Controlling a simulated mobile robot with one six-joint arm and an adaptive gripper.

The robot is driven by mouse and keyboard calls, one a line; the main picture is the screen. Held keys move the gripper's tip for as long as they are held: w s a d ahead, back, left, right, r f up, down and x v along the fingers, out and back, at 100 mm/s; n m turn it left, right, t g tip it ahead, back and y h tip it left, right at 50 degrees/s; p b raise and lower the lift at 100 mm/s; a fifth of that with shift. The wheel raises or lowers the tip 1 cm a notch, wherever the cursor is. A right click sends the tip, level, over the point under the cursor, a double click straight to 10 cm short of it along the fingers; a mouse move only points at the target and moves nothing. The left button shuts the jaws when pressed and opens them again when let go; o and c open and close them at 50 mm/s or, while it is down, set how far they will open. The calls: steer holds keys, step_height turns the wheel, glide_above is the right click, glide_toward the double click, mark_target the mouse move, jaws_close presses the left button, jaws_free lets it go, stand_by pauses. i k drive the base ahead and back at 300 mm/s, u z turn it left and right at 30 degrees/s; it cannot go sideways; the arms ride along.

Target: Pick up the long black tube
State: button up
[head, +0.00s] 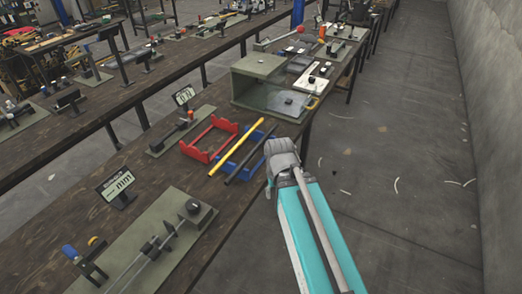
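The long black tube (249,155) lies slantwise across a blue holder (229,167) on the dark wooden workbench. A yellow tube (236,147) lies parallel to it, just left, between a red holder (194,154) and the blue one. My teal arm reaches in from the bottom right, over the floor beside the bench. Its grey end (282,152) is at the bench edge, just right of the black tube. The gripper's fingers cannot be made out, and whether it touches the tube cannot be told.
A green press frame (259,68) stands on the bench behind the tubes. A rivet fixture on a green plate (127,254) and a display sign (118,184) are at the front left.

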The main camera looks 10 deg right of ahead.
mark_target(237, 171)
steer(key=z, duration=0.5)
steer(key=k, duration=1.35)
steer(key=u, duration=0.5)
steer(key=i, duration=1)
steer(key=z, duration=0.05)
